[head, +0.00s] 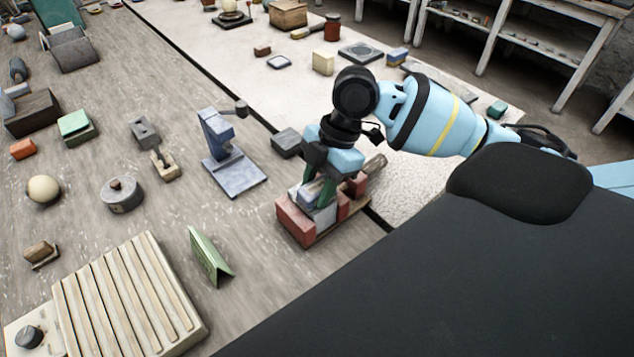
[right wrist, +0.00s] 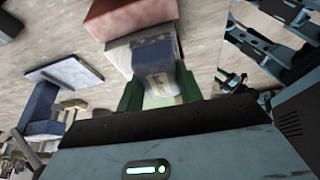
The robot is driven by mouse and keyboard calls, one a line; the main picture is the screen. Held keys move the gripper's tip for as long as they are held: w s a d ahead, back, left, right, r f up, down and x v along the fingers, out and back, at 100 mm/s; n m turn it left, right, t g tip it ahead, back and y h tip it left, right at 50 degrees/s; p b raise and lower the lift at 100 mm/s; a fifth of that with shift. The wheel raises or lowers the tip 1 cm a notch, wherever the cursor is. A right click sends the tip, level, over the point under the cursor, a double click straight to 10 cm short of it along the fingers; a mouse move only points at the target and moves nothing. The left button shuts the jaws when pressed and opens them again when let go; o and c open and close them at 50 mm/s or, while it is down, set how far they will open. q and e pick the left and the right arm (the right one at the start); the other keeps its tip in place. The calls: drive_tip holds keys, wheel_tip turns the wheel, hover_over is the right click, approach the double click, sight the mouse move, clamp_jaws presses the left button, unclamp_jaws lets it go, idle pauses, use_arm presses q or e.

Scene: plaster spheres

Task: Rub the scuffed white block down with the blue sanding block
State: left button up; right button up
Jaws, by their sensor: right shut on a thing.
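My right gripper (head: 317,190) reaches down from the right arm, its green fingers closed around the blue sanding block (head: 308,196). In the right wrist view the fingers (right wrist: 158,94) stand on either side of the blue sanding block (right wrist: 153,56). The white block (head: 325,216) is low between the red pieces of a holder (head: 294,226), just under the sanding block. It also shows pale beside the blue in the right wrist view (right wrist: 119,56). The sanding block seems to touch it, but the fingers hide part of the contact. Scuffs cannot be made out. My left gripper is out of view.
A blue metal stand (head: 232,170) and a dark grey block (head: 287,142) are left of the holder. A green folded card (head: 209,255) and a slatted board (head: 130,300) lie nearer. A pale mat (head: 300,85) covers the far side.

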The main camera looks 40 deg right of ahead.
drive_tip(key=shift+f, duration=0.2)
drive_tip(key=shift+d, duration=0.5)
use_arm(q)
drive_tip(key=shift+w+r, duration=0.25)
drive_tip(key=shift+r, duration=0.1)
use_arm(e)
drive_tip(key=shift+d, duration=0.2)
drive_tip(key=shift+d+f+p, duration=0.1)
drive_tip(key=shift+d+p, duration=0.25)
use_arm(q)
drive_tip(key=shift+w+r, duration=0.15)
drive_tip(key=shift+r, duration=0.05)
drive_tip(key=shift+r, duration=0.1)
use_arm(e)
drive_tip(key=shift+a, duration=0.1)
